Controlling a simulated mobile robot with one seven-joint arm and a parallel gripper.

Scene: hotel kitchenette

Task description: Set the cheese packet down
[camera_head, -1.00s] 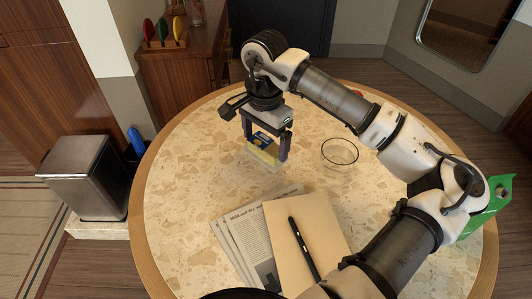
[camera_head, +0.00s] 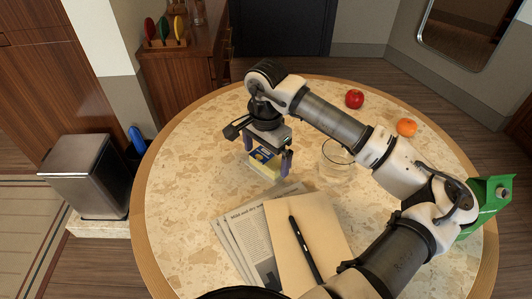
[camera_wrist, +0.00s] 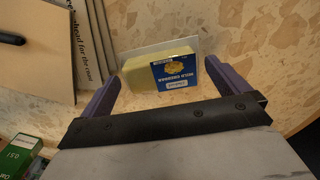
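The cheese packet (camera_head: 265,166), pale yellow with a blue label, is at the table's left-centre, just beyond the newspaper. It also shows in the wrist view (camera_wrist: 160,70), with its "Mild Cheddar" label facing the camera. My gripper (camera_head: 268,153) is directly over it, fingers pointing down. In the wrist view, the purple fingers (camera_wrist: 163,70) flank the packet, with a gap visible at its right side and a very narrow one at its left. The gripper looks open around the packet. The packet appears to rest on the table (camera_head: 200,160); its underside is hidden.
A clear glass bowl (camera_head: 338,160) stands close right of my gripper, partly behind my arm. Newspapers (camera_head: 245,245), a folder (camera_head: 290,265) and a black pen (camera_head: 304,250) lie in front. A red apple (camera_head: 354,99), an orange (camera_head: 406,127) and a green carton (camera_head: 487,205) are to the right.

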